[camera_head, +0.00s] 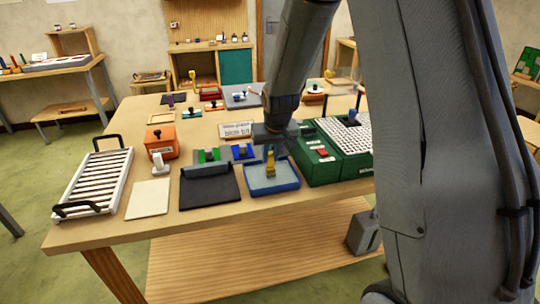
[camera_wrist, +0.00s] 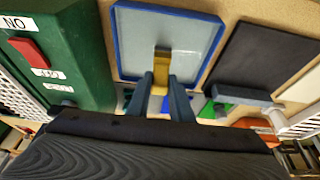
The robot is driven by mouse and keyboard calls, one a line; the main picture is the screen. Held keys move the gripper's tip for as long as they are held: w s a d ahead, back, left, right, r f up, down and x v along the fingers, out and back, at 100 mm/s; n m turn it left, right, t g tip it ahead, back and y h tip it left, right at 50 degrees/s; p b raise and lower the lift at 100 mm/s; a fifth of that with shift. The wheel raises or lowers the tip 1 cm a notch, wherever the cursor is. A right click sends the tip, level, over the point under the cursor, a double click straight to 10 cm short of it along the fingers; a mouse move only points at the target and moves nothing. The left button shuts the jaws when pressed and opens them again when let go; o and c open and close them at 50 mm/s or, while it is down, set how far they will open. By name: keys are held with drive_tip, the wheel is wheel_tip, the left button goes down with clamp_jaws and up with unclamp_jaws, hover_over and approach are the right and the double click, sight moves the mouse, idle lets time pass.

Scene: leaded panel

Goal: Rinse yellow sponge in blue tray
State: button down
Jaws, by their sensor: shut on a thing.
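The blue tray (camera_head: 287,187) stands near the front edge of the table, left of a green machine; its pale blue inside and blue rim (camera_wrist: 115,45) show in the wrist view. The yellow sponge (camera_head: 270,168) is upright in my gripper (camera_head: 271,154), over the tray. In the wrist view my gripper (camera_wrist: 168,82) is shut on the sponge (camera_wrist: 159,75), with a finger on each side. The sponge's lower end lies against the tray's inside in the picture; I cannot tell whether it touches the bottom.
The green machine (camera_head: 318,166) stands close to the tray's right. A black mat (camera_head: 209,188) lies to its left, then a cream tile (camera_head: 149,198) and a white rack (camera_head: 96,184). Green and blue blocks (camera_head: 242,152) sit behind the mat.

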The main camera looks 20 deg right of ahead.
drive_tip(key=shift+f, duration=0.35)
idle(0.3)
drive_tip(key=shift+d, duration=0.4)
idle(0.5)
drive_tip(key=shift+a, duration=0.8)
idle(0.6)
drive_tip(key=shift+d+p, duration=0.3)
drive_tip(key=shift+d, duration=0.15)
drive_tip(key=shift+r, duration=0.2)
idle(1.3)
drive_tip(key=shift+r+p, duration=1.65)
drive_tip(key=shift+r, duration=0.7)
drive_tip(key=shift+r+p, duration=1)
drive_tip(key=shift+r, duration=0.55)
